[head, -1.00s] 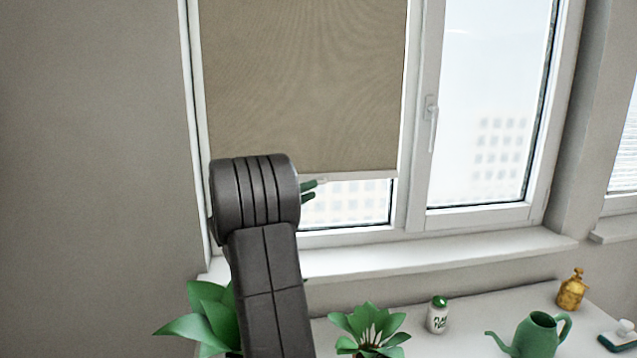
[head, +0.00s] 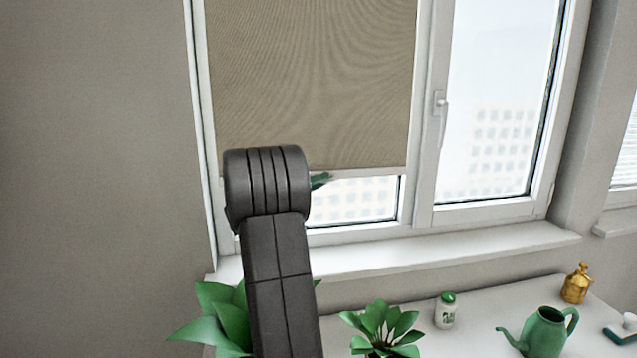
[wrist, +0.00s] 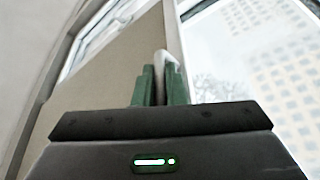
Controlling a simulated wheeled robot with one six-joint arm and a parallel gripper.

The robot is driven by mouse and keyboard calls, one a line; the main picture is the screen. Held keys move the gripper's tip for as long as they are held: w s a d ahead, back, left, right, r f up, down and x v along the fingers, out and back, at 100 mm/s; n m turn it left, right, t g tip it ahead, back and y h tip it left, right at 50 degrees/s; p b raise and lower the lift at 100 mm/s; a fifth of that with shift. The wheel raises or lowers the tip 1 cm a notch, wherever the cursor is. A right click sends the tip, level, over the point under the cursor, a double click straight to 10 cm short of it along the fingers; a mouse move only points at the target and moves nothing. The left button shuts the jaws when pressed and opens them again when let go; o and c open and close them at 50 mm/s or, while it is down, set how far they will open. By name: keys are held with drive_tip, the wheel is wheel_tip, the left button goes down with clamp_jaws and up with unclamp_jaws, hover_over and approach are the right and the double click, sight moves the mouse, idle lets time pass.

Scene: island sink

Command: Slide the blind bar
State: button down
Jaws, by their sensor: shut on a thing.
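The beige roller blind (head: 310,80) covers most of the left window pane in the head view. Its pale bottom bar (head: 365,172) hangs above a strip of bare glass. My gripper (head: 320,181) is at the bar, mostly hidden behind my dark arm, with only a green fingertip showing. In the wrist view, the green fingers of my gripper (wrist: 160,88) are closed on the end of the pale bar (wrist: 160,60). The blind fabric (wrist: 115,85) spreads to the left of the fingers there.
A white sill (head: 420,254) runs below the window. Potted plants (head: 382,328), a white jar with a green lid (head: 446,311), a green watering can (head: 545,332) and an amber bottle (head: 576,284) stand on the counter below. The right pane has a handle (head: 439,105).

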wheel_tip(320, 180, up, 40)
drive_tip(key=p, duration=1.2)
drive_tip(key=shift+r, duration=0.2)
drive_tip(key=c, duration=1.5)
unclamp_jaws()
drive_tip(key=shift+a, duration=0.1)
drive_tip(key=b+v, duration=0.3)
drive_tip(key=v, duration=1)
drive_tip(key=shift+s+a+f+b, duration=0.2)
drive_tip(key=shift+a+b, duration=0.1)
drive_tip(key=shift+b, duration=0.05)
